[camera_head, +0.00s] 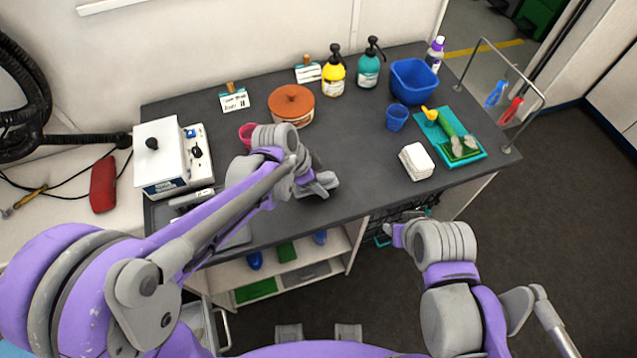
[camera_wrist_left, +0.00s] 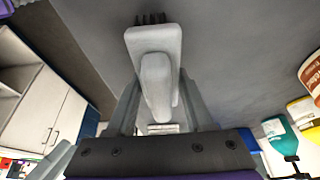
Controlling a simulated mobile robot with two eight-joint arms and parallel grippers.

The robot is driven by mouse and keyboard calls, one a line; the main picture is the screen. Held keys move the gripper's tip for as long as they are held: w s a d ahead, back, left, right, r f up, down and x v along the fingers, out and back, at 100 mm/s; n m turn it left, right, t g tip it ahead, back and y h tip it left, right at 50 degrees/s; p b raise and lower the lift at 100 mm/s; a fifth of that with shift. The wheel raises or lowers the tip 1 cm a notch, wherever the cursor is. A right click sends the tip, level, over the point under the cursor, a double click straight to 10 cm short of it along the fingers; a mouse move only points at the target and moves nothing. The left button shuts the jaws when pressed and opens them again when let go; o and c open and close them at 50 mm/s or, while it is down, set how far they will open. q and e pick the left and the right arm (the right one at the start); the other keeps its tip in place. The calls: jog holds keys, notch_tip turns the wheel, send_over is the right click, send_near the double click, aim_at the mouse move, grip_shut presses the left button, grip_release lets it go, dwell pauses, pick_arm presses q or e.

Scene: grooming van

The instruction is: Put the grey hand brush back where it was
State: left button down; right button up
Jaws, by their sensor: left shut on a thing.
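The grey hand brush (camera_wrist_left: 153,75) is in my left gripper, its dark bristles showing at the top of the left wrist view. Its grey body lies between the two fingers (camera_wrist_left: 160,108). In the head view my left gripper (camera_head: 310,181) is over the front middle of the dark worktop (camera_head: 365,182), and the brush (camera_head: 324,186) is partly hidden there by the gripper. I cannot tell whether the brush touches the worktop. My right gripper (camera_head: 390,236) is low beyond the worktop's front edge; its fingers are too unclear to read.
A teal tray (camera_head: 482,154) with a green item and a white cloth stack (camera_head: 416,161) lie to the right. Blue (camera_head: 495,94) and red (camera_head: 511,110) tools hang by a rail. An orange-lidded pot (camera_head: 291,103) and pump bottles stand behind. A white box (camera_head: 160,153) is left.

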pick_arm(q)
jog(key=shift+f, duration=0.25)
jog(key=shift+f, duration=0.15)
jog(key=shift+c, duration=1.4)
grip_release()
